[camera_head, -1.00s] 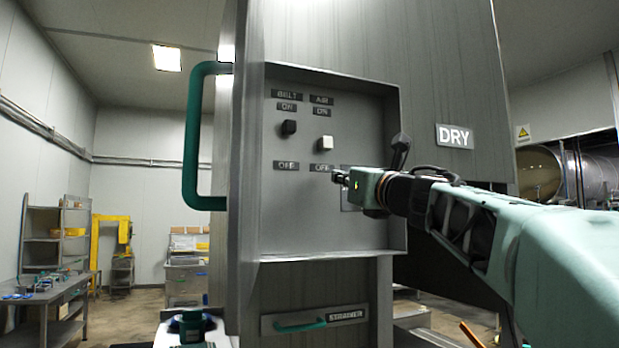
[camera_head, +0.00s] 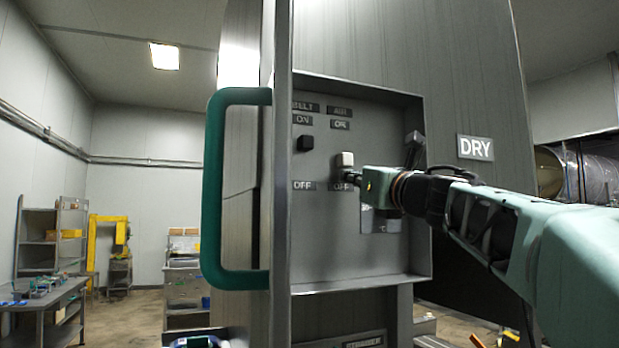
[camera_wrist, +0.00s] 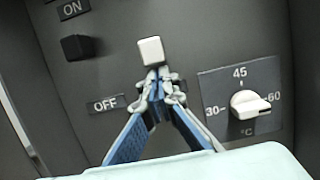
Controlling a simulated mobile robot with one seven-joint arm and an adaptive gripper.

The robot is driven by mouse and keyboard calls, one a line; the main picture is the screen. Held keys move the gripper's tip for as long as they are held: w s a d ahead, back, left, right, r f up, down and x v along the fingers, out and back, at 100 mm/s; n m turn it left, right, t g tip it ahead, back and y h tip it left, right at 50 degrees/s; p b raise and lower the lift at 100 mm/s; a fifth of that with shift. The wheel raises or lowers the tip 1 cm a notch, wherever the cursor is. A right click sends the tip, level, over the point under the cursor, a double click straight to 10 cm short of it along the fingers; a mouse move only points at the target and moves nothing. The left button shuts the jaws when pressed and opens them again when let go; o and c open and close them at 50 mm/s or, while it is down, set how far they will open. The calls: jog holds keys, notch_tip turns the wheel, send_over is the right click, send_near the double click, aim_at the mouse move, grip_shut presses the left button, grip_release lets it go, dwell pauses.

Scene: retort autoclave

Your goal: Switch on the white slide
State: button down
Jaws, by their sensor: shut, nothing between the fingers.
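The white slide (camera_head: 345,160) is a small white block on the grey recessed panel (camera_head: 330,240), under the AIR label, between ON above and OFF below. My gripper (camera_head: 347,176) is shut and empty, with its tips just below the white slide. In the wrist view the white slide (camera_wrist: 151,51) sits right above the closed fingertips (camera_wrist: 156,78). The tips look very close to its lower edge; I cannot tell whether they touch. The OFF label under it is partly hidden by my gripper.
A black slide (camera_head: 306,143) under the BELT label is to the left. A white temperature knob (camera_wrist: 250,104) is to the right. A dark lever (camera_head: 413,150) stands at the panel's right side. A green door handle (camera_head: 214,190) sticks out at the left.

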aim_at(349, 157)
jog(key=shift+s, duration=0.1)
jog(key=shift+r, duration=0.1)
notch_tip(349, 157, up, 4)
jog(key=p, duration=0.3)
dwell(0.5)
